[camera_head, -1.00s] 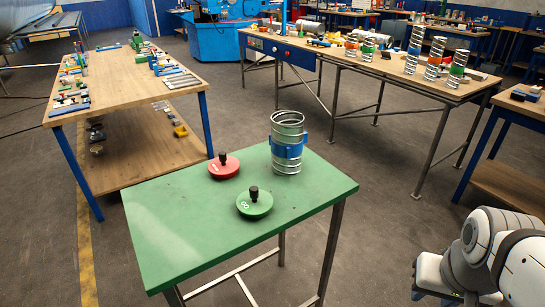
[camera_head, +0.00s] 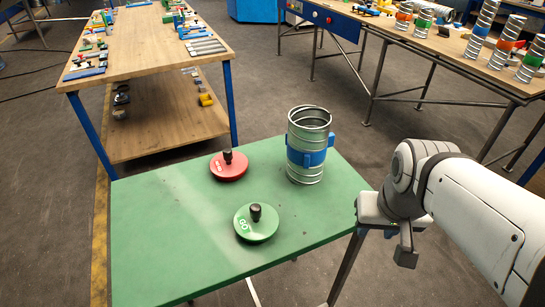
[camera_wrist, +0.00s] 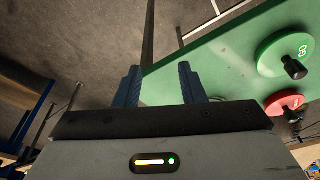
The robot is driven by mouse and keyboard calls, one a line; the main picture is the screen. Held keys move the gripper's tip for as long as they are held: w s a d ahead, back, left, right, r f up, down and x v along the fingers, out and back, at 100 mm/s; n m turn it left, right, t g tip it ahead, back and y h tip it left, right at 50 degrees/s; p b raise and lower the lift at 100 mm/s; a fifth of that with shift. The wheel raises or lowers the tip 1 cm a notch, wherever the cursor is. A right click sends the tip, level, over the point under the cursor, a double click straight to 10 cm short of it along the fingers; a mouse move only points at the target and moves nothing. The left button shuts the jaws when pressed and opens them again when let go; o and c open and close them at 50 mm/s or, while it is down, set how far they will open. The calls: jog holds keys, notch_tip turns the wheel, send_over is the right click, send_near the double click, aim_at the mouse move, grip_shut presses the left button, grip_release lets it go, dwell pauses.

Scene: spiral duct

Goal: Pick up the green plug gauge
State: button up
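The green plug gauge (camera_head: 262,230) is a flat green disc with a black knob on top, marked "GO". It lies flat on the front part of the green table, knob up. In the wrist view the green gauge (camera_wrist: 274,52) is at the upper right, off to the right of my fingers. My gripper (camera_wrist: 158,72) is open and empty, its two dark blue fingers apart. In the head view my gripper is beyond the table's right edge, well to the right of the gauge, with its fingers only partly visible.
A red plug gauge (camera_head: 229,172) with a black knob lies behind the green one. A spiral metal duct (camera_head: 305,172) with a blue collar stands upright to its right. The green table (camera_head: 150,235) is bare on its left. A wooden workbench (camera_head: 150,55) stands behind.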

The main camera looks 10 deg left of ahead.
jog(key=shift+o, duration=0.8)
jog(key=shift+w+a, duration=0.15)
jog(key=shift+o, duration=0.5)
jog(key=w+a+r+m+p, duration=0.1)
jog(key=w+a+m, duration=0.1)
jog(key=a, duration=0.4)
jog(key=w+a+m+g+p, duration=0.1)
jog(key=w+a+m+p, duration=0.1)
jog(key=w+a, duration=0.3)
jog(key=a, duration=0.2)
jog(key=shift+a+r+m+g, duration=0.3)
jog(key=shift+r+m, duration=0.1)
jog(key=m+g+p, duration=0.1)
jog(key=m+p, duration=0.1)
jog(key=m, duration=0.2)
send_over(255, 206)
jog(key=shift+w+f, duration=0.15)
jog(key=shift+f, duration=0.55)
notch_tip(255, 206, down, 8)
jog(key=shift+r+p, duration=0.25)
jog(key=shift+p, duration=0.25)
jog(key=shift+f, duration=0.3)
jog(key=shift+c, duration=0.2)
grip_shut()
jog(key=shift+r, duration=0.1)
